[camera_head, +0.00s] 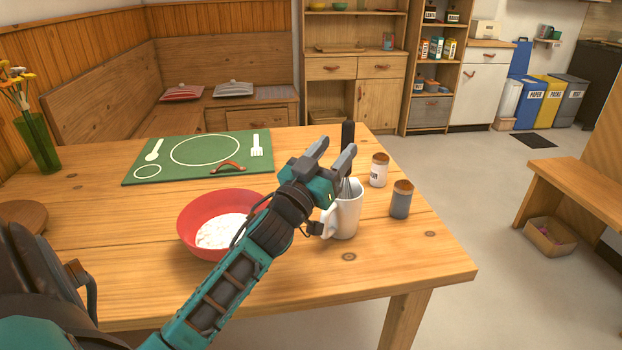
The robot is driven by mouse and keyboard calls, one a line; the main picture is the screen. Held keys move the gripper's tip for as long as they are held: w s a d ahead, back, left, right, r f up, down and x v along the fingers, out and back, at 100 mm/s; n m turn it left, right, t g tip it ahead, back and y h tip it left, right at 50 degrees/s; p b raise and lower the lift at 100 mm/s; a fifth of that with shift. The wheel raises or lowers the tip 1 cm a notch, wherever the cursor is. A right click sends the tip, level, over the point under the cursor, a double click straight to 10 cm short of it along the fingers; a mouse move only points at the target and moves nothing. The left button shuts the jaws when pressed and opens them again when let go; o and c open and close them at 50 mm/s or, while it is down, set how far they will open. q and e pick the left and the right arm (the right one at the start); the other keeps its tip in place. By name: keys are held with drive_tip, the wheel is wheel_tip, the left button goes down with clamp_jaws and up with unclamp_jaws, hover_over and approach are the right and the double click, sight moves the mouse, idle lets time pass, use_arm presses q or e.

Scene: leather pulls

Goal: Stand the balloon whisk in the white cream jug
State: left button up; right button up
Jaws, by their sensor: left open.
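The white cream jug (345,222) stands upright on the wooden table, right of the red bowl. The balloon whisk stands in it, with its dark handle (347,134) pointing up and its wires (347,188) going down into the jug mouth. My left gripper (336,153) is open, just above the jug, with its fingers in front of part of the whisk. I cannot tell whether a finger touches the handle. The gripper and wrist hide the middle of the whisk and part of the jug's left side. My right gripper is not in view.
A red bowl (190,228) of white powder is left of the jug, partly behind my forearm. Two small jars, white (378,175) and grey (400,204), stand close on the right. A green place mat (190,172) lies behind. The table's front right corner is clear.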

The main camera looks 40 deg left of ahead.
use_arm(q)
drive_tip(key=v, duration=1)
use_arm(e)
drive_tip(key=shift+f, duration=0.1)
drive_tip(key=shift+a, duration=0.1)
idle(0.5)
use_arm(q)
drive_tip(key=s+d+f+m+g+h+p, duration=0.1)
drive_tip(key=s+d+f+g+p, duration=0.3)
drive_tip(key=d+f, duration=0.4)
drive_tip(key=s+d+f+m+g+h+p, duration=0.2)
drive_tip(key=s+d+f+g+p, duration=0.2)
drive_tip(key=f, duration=0.9)
drive_tip(key=s+d+g, duration=0.2)
drive_tip(key=d+g, duration=0.1)
drive_tip(key=d, duration=0.1)
drive_tip(key=shift+s+h, duration=0.4)
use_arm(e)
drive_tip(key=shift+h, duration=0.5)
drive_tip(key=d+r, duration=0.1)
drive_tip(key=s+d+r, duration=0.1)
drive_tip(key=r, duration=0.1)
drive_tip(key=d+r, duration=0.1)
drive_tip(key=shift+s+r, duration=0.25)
